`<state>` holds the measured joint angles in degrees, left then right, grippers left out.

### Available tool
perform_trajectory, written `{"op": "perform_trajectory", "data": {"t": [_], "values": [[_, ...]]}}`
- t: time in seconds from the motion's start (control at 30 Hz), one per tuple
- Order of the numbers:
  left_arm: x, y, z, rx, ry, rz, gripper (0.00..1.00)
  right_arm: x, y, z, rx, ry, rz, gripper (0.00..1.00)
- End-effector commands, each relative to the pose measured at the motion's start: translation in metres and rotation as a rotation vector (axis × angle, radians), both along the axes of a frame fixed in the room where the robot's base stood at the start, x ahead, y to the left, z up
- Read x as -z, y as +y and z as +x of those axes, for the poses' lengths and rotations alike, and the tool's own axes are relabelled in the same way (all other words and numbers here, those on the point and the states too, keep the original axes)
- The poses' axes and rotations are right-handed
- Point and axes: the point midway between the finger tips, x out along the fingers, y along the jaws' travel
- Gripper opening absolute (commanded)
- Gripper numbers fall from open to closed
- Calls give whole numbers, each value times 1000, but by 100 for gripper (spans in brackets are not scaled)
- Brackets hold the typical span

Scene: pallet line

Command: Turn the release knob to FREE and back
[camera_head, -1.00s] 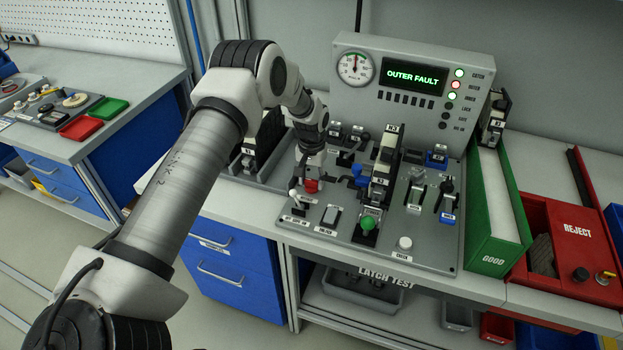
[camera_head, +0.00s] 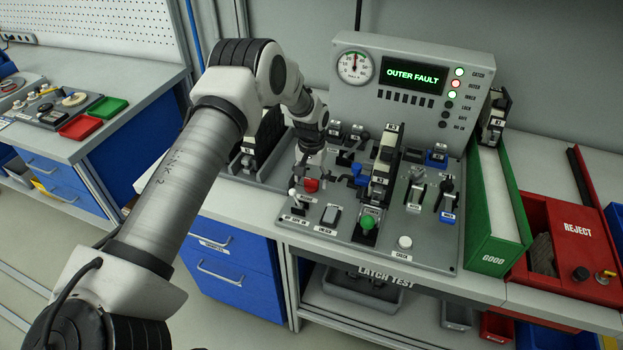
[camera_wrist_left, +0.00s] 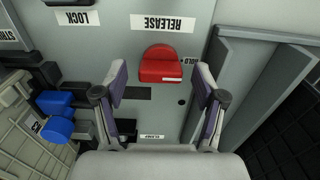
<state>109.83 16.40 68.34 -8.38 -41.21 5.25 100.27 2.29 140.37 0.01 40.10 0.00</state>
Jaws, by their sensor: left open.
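The red release knob (camera_head: 311,185) sits at the left side of the grey latch test panel (camera_head: 385,250). In the left wrist view the red knob (camera_wrist_left: 160,64) lies below the RELEASE label, with a partly hidden label ending in "OLD" at its right. A FREE mark is not legible, so I cannot tell the exact setting. My left gripper (camera_head: 311,165) is above the knob. In the left wrist view the left gripper (camera_wrist_left: 161,78) is open, one finger on each side of the knob, with gaps between. My right gripper is not in view.
Several toggles, a green button (camera_head: 368,222) and a blue clamp-like part (camera_head: 358,175) stand close to the right of the knob. The display (camera_head: 412,76) reads OUTER FAULT. A green GOOD bin (camera_head: 498,240) and red REJECT bin (camera_head: 570,235) stand at right.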

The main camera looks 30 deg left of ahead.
Motion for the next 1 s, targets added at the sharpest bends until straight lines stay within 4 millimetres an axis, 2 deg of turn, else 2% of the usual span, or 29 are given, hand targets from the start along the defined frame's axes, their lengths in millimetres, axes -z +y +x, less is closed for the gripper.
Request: {"op": "perform_trajectory", "data": {"t": [0.17, 0.4, 0.5, 0.63, 1.0], "values": [[-29, 0, 2, -1, -4, -1, 71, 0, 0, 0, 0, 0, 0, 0], [-90, 0, 2, 0, -2, 0, 71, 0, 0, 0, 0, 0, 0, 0], [-106, 0, 2, -1, 0, -1, 71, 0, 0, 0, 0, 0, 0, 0], [-116, 0, 1, -1, 2, 0, 71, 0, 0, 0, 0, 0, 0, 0], [-116, 0, 1, 0, 3, -1, 71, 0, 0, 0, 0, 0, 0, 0]]}}
